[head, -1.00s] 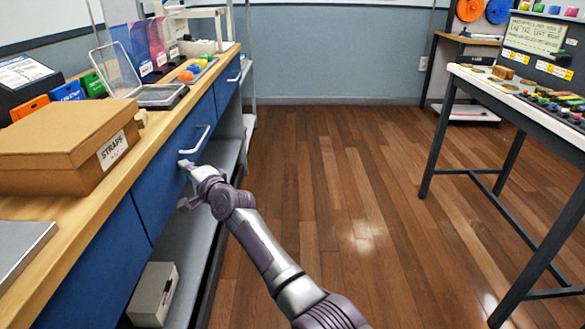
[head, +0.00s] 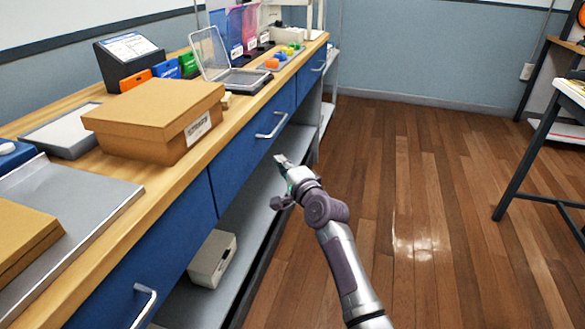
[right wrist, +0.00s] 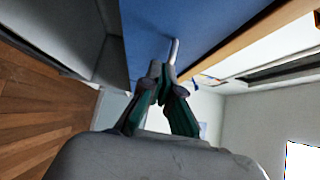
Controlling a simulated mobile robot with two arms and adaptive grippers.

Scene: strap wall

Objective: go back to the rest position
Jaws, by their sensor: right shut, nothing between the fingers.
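My right gripper (head: 283,180) is in the middle of the head view, just in front of the workbench and lower than the silver handle (head: 271,125) of a blue drawer. Its fingers are shut and empty in the right wrist view (right wrist: 165,85). There the handle (right wrist: 173,52) shows beyond the fingertips against the blue drawer front (right wrist: 195,25). The gripper looks apart from the handle. My left gripper does not show in either view.
On the wooden worktop (head: 195,149) stand a cardboard box (head: 140,118), a clear open case (head: 237,76) and a grey panel (head: 75,210). A lower shelf (head: 255,195) holds a small grey box (head: 212,258). The wooden floor (head: 420,200) to the right is clear up to another table (head: 560,131).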

